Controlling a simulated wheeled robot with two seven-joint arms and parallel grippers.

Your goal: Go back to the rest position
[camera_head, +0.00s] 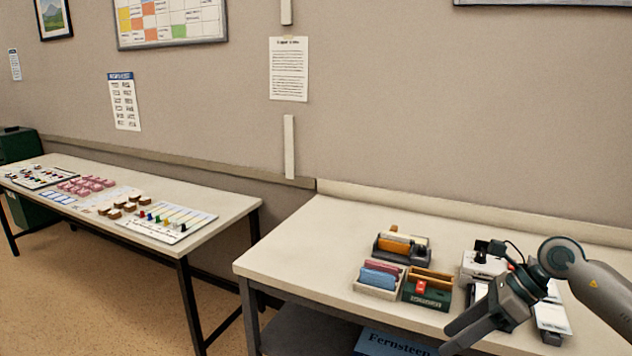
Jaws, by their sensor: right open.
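My right gripper (480,325) shows at the lower right, its arm coming in from the right edge. Its grey fingers point down and to the left, in front of the near table's front edge. It is open and I see nothing between its fingers. My left gripper is not in view. The arm and gripper hide part of the things on the right of the near table (340,222).
The near table holds a black tray with orange rolls (402,246), a box of blue and pink pieces (381,275), a green box (428,288) and white devices (484,263). A blue "Fernsteen" box (395,342) is below. The left table (225,208) holds boards and small pieces.

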